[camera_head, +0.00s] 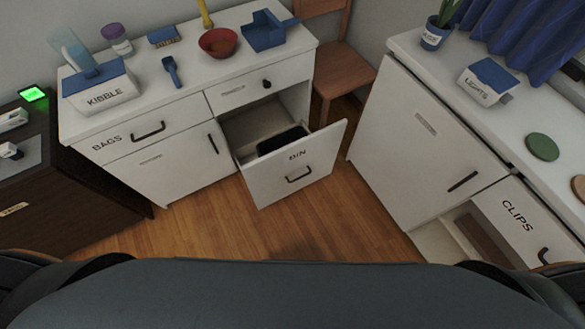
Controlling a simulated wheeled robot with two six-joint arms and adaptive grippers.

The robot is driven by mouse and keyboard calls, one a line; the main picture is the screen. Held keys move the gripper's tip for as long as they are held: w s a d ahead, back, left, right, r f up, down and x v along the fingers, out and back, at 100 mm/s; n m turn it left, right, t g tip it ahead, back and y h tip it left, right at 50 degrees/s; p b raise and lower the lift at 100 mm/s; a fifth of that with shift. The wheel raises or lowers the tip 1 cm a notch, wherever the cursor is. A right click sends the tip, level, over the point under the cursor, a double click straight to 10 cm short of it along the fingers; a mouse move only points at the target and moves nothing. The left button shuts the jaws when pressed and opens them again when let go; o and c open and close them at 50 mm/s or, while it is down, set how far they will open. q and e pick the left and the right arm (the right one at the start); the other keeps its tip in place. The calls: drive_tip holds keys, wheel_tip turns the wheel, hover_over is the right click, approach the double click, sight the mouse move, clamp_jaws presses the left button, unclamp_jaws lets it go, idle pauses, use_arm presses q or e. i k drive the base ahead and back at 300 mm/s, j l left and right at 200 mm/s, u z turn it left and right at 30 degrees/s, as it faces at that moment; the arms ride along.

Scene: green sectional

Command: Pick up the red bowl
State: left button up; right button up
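The red bowl (218,43) stands upright on top of the white cabinet (205,75), toward the back and right of its middle. Its inside looks empty. A blue scoop-shaped tray (264,30) is close on its right, and a yellow upright object (205,14) is just behind it. Neither of my grippers shows in the head view, so I cannot see whether they are open or shut.
A KIBBLE box (103,97), a blue scoop (171,71) and a brush (163,36) share the cabinet top. The BIN drawer (298,172) hangs open into the floor space. A wooden chair (340,72) and a second white cabinet (415,125) are on the right.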

sight(219, 43)
drive_tip(key=i+j+z, duration=0.15)
drive_tip(key=j, duration=0.25)
drive_tip(key=i+j+z, duration=0.2)
drive_tip(key=j, duration=0.15)
drive_tip(key=j+z, duration=0.15)
drive_tip(key=j, duration=0.25)
